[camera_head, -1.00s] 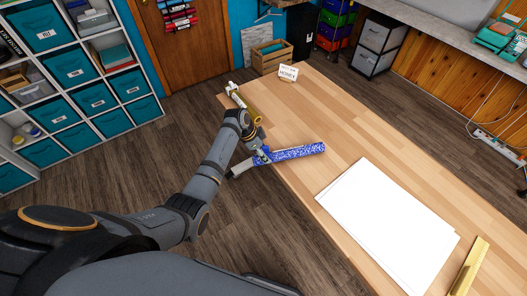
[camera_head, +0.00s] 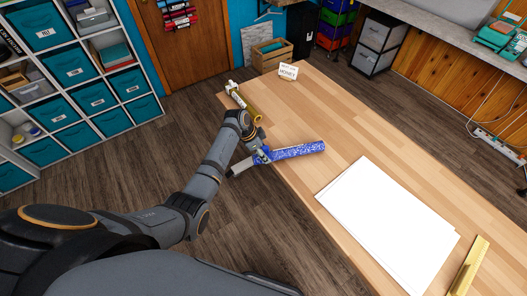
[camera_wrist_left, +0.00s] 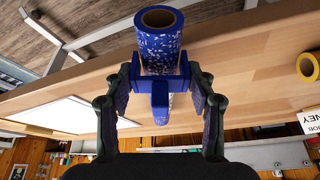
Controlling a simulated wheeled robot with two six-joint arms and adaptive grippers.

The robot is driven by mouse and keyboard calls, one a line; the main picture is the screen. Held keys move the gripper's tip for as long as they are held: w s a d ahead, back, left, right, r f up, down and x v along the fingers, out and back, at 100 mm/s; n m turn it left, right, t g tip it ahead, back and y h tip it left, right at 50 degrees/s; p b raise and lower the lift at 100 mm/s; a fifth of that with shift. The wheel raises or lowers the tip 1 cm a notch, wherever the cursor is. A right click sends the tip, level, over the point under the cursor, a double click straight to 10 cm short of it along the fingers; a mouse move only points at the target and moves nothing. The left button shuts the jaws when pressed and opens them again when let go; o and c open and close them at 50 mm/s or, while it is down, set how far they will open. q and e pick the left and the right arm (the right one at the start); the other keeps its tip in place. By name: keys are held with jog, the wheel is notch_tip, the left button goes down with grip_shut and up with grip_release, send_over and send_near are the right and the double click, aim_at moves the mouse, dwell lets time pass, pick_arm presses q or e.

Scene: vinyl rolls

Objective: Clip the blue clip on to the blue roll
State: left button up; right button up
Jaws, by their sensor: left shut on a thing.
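The blue speckled roll (camera_head: 300,151) lies on the wooden table (camera_head: 340,120), its left end near the table's edge. My left gripper (camera_head: 263,156) is at the left end of the roll. The blue clip (camera_wrist_left: 160,92) sits between its fingers in the wrist view, and the gripper is shut on it. The clip's wide part lies against or across the roll; I cannot tell whether it grips the roll. My right gripper is not in view.
A yellow-gold roll (camera_head: 248,108) lies farther back on the table, and also shows in the wrist view (camera_wrist_left: 309,67). White sheets (camera_head: 385,225) and a gold-coloured bar (camera_head: 468,267) lie nearer. A small sign (camera_head: 288,72) stands at the back. The tabletop right of the roll is clear.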

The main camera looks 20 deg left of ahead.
pick_arm(q)
jog(key=shift+f, duration=0.5)
jog(key=o, duration=1)
jog(key=p+v, duration=0.2)
jog(key=shift+r, duration=0.35)
jog(key=p+v, duration=0.4)
jog(key=p, duration=0.1)
jog(key=shift+s+a+r, duration=0.1)
jog(key=shift+a+r, duration=0.05)
jog(key=shift+r, duration=0.15)
jog(key=shift+f, duration=0.1)
